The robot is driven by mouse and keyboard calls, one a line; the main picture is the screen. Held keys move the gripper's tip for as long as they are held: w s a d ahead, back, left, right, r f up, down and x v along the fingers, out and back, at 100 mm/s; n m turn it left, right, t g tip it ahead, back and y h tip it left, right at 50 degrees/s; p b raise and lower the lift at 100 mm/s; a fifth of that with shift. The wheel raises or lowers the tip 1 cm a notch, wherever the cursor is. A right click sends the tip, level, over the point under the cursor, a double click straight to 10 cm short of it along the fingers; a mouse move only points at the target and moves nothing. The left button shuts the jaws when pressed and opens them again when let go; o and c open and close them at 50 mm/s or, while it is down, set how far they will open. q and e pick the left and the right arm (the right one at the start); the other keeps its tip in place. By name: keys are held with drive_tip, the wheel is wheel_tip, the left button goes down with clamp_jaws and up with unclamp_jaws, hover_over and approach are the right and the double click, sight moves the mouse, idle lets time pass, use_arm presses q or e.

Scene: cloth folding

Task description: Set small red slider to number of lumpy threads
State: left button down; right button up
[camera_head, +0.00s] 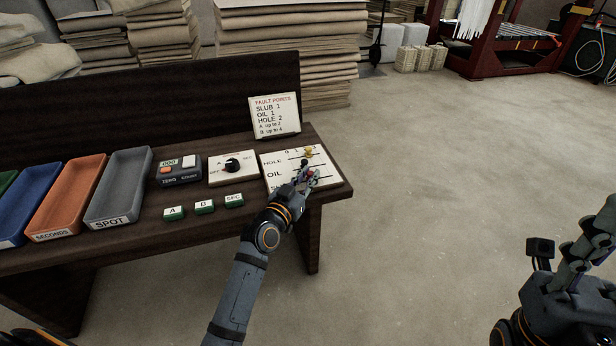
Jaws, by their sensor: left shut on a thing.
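The white slider board (271,160) lies at the right end of the dark bench, with rows marked HOLE and OIL and a lowest row mostly hidden. A yellow knob (308,153) sits on the top row and a dark knob (304,162) on the middle row. A small red slider (310,174) shows between the fingers of my left gripper (308,176), which is shut on it over the lowest row. A FAULT POINTS card (274,115) stands behind, reading SLUB 1, OIL 1, HOLE 2.
On the bench (150,225) are a rotary switch panel (219,174), a counter box (180,170), green-edged A, B and SEC tiles (204,207), and grey SPOT (118,188), orange (70,200) and blue trays. Stacked cloth stands behind. The floor at right is clear.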

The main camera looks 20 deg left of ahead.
use_arm(q)
drive_tip(key=c, duration=1.7)
unclamp_jaws()
drive_tip(key=o, duration=0.4)
drive_tip(key=shift+o, duration=0.2)
drive_tip(key=s+a, duration=0.2)
drive_tip(key=s, duration=0.9)
drive_tip(key=shift+s+a, duration=0.15)
drive_tip(key=shift+s, duration=0.25)
